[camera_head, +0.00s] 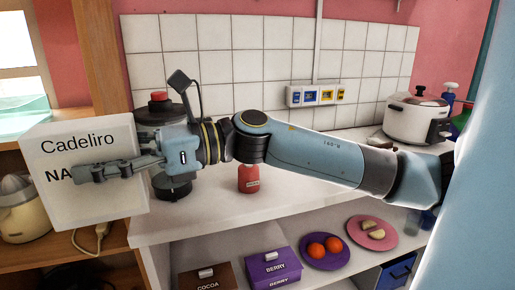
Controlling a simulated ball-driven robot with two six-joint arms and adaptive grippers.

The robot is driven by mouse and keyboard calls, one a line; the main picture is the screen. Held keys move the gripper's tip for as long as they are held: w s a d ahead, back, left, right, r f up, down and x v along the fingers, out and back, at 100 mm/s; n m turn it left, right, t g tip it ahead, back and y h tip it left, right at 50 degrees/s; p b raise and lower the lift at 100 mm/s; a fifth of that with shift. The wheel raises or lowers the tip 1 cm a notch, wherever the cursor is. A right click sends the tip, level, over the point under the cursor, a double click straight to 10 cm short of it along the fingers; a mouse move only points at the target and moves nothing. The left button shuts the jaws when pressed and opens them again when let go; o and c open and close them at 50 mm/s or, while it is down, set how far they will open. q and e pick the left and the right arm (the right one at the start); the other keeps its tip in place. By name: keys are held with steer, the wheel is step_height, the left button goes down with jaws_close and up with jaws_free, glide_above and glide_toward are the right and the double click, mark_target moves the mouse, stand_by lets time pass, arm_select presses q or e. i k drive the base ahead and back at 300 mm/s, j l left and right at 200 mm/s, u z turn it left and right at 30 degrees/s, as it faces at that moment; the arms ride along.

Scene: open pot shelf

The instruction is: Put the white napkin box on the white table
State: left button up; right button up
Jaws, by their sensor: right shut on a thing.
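The white napkin box (88,208) is at the left of the head view, a white block with the printed words "Cadeliro" and "NA...". My right gripper (92,172) reaches across from the right and is shut on the box, one finger lying across its printed face and hiding part of the text. The box is held in front of the wooden shelving, left of the white counter (222,212). I cannot tell whether this counter is the white table. My left gripper is not in view.
A red jar (248,179) and a dark appliance with a red knob (159,97) stand on the counter. A rice cooker (416,118) is at the right. Below are boxes, a purple plate (305,258) and a pink plate (372,245). A juicer (20,212) stands left, behind the box.

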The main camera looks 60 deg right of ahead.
mark_target(295, 181)
steer(key=j+z, duration=0.1)
steer(key=z, duration=0.3)
steer(key=i+j+z, duration=0.1)
steer(key=z, duration=0.35)
steer(key=j+z, duration=0.15)
steer(key=z, duration=0.25)
steer(key=i+j+z, duration=0.1)
steer(key=z, duration=0.3)
steer(key=j+z, duration=0.15)
steer(key=z, duration=0.25)
steer(key=j+z, duration=0.15)
steer(key=j, duration=0.2)
steer(key=k+j+z, duration=0.2)
steer(key=j, duration=0.15)
steer(key=j+z, duration=0.15)
steer(key=j, duration=0.2)
steer(key=k+j+z, duration=0.2)
steer(key=i+j, duration=0.35)
steer(key=j, duration=0.25)
steer(key=i+j, duration=0.15)
steer(key=i, duration=0.15)
steer(key=i+j, duration=0.15)
steer(key=i, duration=0.1)
